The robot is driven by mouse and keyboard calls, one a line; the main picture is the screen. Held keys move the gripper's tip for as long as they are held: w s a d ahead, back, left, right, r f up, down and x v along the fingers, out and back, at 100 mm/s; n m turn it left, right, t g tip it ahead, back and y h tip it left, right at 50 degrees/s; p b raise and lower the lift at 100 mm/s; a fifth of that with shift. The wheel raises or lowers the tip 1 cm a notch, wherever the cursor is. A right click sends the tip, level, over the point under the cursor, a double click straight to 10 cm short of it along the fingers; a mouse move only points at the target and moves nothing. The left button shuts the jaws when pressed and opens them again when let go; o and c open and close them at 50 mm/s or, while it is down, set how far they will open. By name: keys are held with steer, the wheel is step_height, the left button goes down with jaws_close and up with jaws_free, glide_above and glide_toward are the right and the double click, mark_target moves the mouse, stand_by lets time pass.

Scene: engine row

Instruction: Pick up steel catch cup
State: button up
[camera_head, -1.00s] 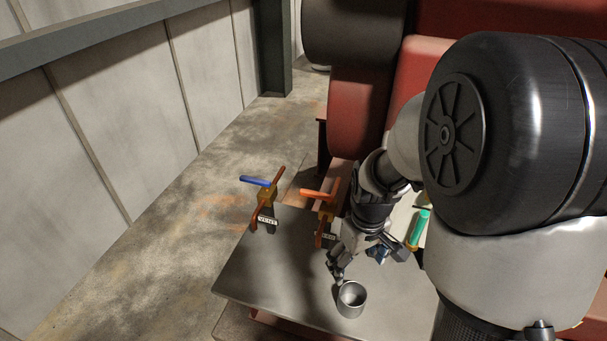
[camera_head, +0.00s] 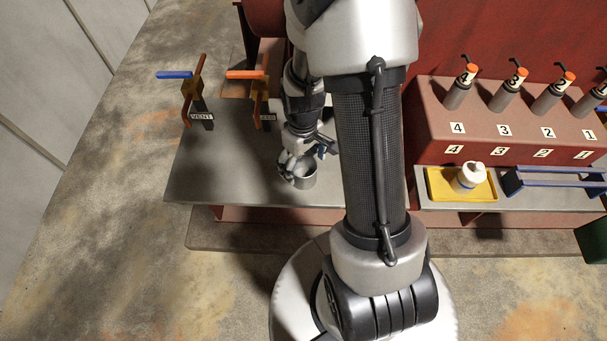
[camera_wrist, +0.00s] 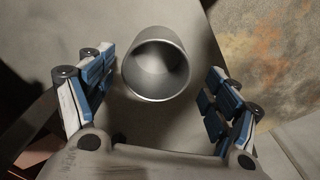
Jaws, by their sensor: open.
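The steel catch cup (camera_head: 304,178) is a plain grey metal cup standing upright on the grey bench top (camera_head: 232,172), near its front edge. In the wrist view the cup (camera_wrist: 156,66) lies between my two blue-padded fingers, with its open mouth facing the camera and empty inside. My gripper (camera_wrist: 152,92) is open, with a gap visible between each finger and the cup.
Two valves with blue (camera_head: 174,75) and orange (camera_head: 245,74) handles stand behind the cup to the left. Bare floor lies left.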

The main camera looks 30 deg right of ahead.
mark_target(304, 171)
steer(key=f+b, duration=0.1)
steer(key=f, duration=0.1)
steer(key=f+b, duration=0.1)
steer(key=f, duration=0.2)
steer(key=shift+w+d+f, duration=0.1)
steer(key=shift+d, duration=0.1)
steer(key=shift+c, duration=0.4)
steer(key=c, duration=1)
steer(key=shift+r, duration=0.2)
steer(key=shift+c, duration=0.2)
